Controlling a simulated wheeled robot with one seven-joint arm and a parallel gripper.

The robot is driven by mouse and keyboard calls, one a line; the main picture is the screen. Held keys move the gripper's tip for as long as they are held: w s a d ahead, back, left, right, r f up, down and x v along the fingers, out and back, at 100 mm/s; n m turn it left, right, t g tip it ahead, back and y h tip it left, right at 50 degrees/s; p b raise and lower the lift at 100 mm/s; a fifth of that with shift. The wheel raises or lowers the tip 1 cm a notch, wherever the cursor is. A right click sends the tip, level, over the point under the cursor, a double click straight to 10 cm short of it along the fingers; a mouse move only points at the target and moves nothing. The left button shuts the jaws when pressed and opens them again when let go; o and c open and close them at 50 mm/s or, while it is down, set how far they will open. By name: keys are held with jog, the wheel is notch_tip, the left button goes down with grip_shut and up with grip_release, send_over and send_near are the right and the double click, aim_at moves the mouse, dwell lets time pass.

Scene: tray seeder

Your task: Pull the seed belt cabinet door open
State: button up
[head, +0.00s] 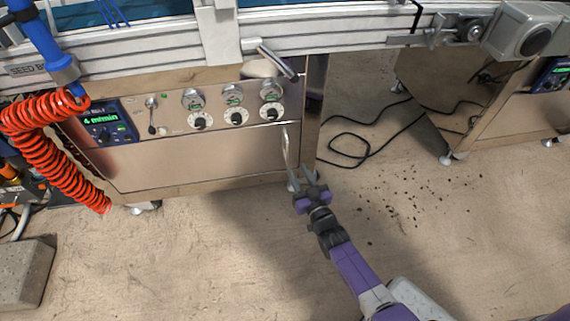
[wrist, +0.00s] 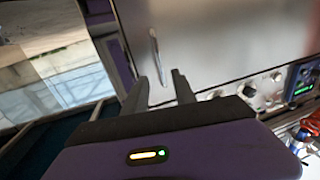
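The seed belt cabinet door (head: 200,160) is a flat steel panel below a row of dials. It looks shut, and it fills much of the wrist view (wrist: 215,40). Its slim vertical bar handle (head: 286,150) is near the door's right edge in the head view. My gripper (head: 302,176) is near the lower end of that handle. In the wrist view, my gripper (wrist: 159,77) has its two dark fingers apart with nothing between them. The handle (wrist: 155,50) lies just beyond the fingertips, roughly in line with the gap. Whether anything touches is unclear.
Dials and a display (head: 101,120) sit above the door. A black cable (head: 350,150) lies on the floor at right, with scattered dark bits (head: 400,195). The floor before the door is clear.

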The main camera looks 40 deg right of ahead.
aim_at(288, 154)
jog(key=b+x, duration=0.2)
jog(key=x, duration=0.5)
jog(key=shift+w+b, duration=0.25)
jog(key=shift+b, duration=0.1)
grip_shut()
dwell(1.0)
